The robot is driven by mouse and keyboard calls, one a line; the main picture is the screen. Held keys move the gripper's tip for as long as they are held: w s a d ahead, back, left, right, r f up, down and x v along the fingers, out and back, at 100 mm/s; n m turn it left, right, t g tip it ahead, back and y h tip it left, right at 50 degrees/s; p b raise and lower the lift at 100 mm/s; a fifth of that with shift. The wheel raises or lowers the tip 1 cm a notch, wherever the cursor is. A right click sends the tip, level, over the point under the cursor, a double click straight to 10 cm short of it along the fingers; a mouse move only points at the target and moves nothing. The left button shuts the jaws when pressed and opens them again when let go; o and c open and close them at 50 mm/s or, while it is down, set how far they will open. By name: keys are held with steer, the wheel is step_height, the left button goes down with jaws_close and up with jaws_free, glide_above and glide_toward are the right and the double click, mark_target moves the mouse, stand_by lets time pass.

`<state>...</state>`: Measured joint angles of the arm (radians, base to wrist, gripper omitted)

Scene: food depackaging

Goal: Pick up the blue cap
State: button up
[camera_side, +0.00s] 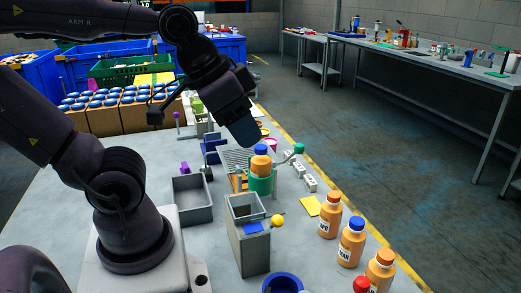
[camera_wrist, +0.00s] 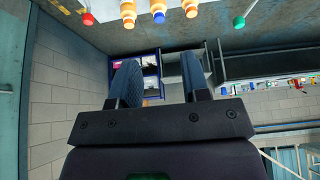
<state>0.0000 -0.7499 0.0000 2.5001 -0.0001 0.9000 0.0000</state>
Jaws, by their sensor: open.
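An orange bottle (camera_side: 261,164) with a blue cap (camera_side: 261,149) stands upright in a green holder (camera_side: 260,185) on the table. My gripper (camera_side: 245,140) points down just left of and above this cap in the side view; whether it touches it I cannot tell. In the wrist view my gripper (camera_wrist: 160,62) has its two fingers spread, with nothing between them. A second blue cap (camera_side: 356,223) is on an orange bottle (camera_side: 350,247) at the front right.
A grey bin (camera_side: 193,212) and a grey box (camera_side: 252,252) stand near the holder. Cartons of blue-topped items (camera_side: 108,121) are behind.

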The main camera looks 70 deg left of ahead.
stand_by(0.4)
steer(key=o, duration=0.4)
steer(key=shift+f, duration=0.1)
steer(key=n+g+y, duration=0.4)
steer(key=n, duration=1)
glide_toward(261, 147)
steer(key=x, duration=0.8)
steer(key=shift+a+f, duration=0.15)
steer(key=shift+f, duration=0.25)
